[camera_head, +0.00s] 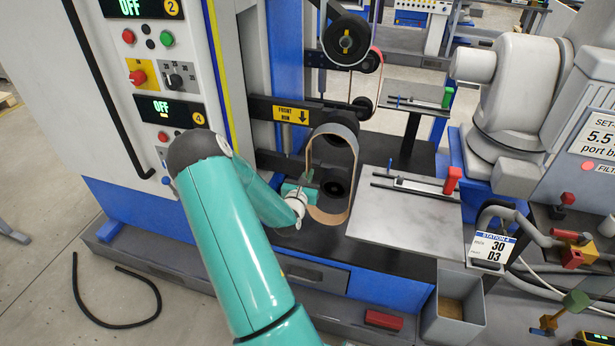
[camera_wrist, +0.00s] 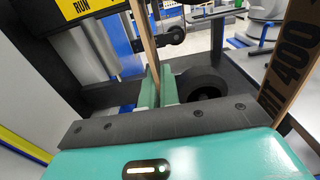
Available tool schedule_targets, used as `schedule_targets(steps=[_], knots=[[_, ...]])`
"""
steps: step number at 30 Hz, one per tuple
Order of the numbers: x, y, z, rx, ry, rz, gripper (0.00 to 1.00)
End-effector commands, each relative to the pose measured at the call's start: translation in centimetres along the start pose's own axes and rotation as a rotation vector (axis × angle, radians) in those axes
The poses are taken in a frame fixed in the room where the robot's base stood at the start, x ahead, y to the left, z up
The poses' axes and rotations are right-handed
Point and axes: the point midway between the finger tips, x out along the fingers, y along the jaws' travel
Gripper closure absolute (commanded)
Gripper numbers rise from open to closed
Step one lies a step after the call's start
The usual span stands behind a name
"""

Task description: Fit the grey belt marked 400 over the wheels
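The belt (camera_head: 328,217) is a tall tan-grey loop standing upright beside the machine's front. "400" is printed on its near strand in the wrist view (camera_wrist: 292,70). My gripper (camera_head: 305,182) is at the loop's left side. In the wrist view its green fingers (camera_wrist: 157,90) are closed on the belt's far strand. A black wheel (camera_head: 337,188) shows through the lower part of the loop; it also shows between the strands in the wrist view (camera_wrist: 203,83). I cannot tell whether the belt is around this wheel or in front of it. Another wheel (camera_head: 346,40) sits higher up.
A yellow "FRONT RUN" label (camera_head: 291,115) marks the dark bar left of the loop. A grey plate (camera_head: 405,212) with a red-ended slide lies close on the right. A grey bin (camera_head: 453,310) stands in front.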

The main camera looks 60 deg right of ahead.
Motion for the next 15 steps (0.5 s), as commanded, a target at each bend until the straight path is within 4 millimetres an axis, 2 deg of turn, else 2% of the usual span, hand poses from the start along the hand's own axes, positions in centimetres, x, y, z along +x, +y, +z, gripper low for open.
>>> schedule_targets(steps=[6,15], knots=[[0.73,-0.02,0.03,0.000,-0.001,0.000,1.00],[0.78,-0.02,0.02,0.000,-0.001,0.000,1.00]])
